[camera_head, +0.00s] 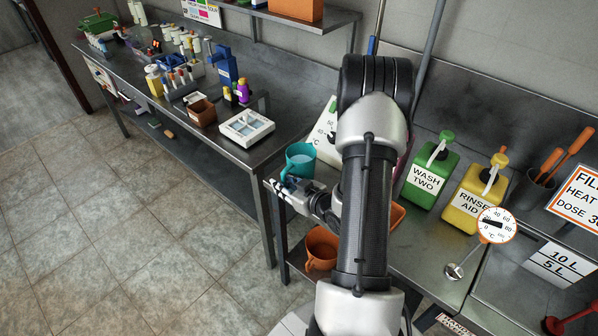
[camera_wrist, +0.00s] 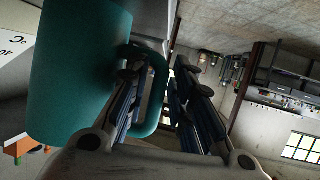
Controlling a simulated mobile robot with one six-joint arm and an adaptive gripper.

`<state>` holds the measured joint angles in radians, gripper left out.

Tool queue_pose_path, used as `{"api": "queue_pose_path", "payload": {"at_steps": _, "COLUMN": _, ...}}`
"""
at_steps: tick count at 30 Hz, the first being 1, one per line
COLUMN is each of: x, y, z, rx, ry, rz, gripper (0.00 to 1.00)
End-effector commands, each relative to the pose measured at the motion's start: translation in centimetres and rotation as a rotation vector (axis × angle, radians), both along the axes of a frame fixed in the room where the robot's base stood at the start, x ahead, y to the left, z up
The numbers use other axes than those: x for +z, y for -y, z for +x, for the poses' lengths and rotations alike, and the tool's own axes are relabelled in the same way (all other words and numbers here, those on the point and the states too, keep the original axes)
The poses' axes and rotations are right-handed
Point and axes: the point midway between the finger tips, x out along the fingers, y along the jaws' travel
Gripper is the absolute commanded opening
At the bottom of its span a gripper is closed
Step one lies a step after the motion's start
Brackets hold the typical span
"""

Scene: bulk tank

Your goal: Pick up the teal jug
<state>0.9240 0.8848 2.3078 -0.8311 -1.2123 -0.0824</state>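The teal jug (camera_head: 301,157) is upright at the left end of the steel counter, with a pale blue surface inside. My gripper (camera_head: 290,184) is low on its near side, at handle height. In the wrist view the jug (camera_wrist: 75,75) fills the left side, and its handle (camera_wrist: 159,80) loops out to the right. My gripper (camera_wrist: 160,75) is open, with the outer bar of the handle between its fingers. A gap shows between the handle and the right finger. I cannot tell whether the left finger touches the handle.
A white measuring sheet (camera_head: 326,130) stands behind the jug. Green (camera_head: 430,178) and yellow (camera_head: 474,196) pump bottles stand to the right. An orange bucket (camera_head: 321,248) is below my gripper. A bench (camera_head: 240,155) with a white tray is at left; the floor there is clear.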

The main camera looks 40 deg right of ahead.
Motion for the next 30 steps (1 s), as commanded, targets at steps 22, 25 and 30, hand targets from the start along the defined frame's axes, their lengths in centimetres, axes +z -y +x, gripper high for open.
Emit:
{"api": "queue_pose_path", "payload": {"at_steps": 22, "x": 0.05, "y": -0.01, "z": -0.06, "rx": 0.0, "ry": 0.0, "rz": 0.0, "gripper": 0.0}}
{"api": "queue_pose_path", "payload": {"at_steps": 25, "x": 0.05, "y": -0.01, "z": -0.06, "rx": 0.0, "ry": 0.0, "rz": 0.0, "gripper": 0.0}}
{"api": "queue_pose_path", "payload": {"at_steps": 30, "x": 0.15, "y": 0.04, "z": 0.0, "rx": 0.0, "ry": 0.003, "rz": -0.002, "gripper": 0.0}}
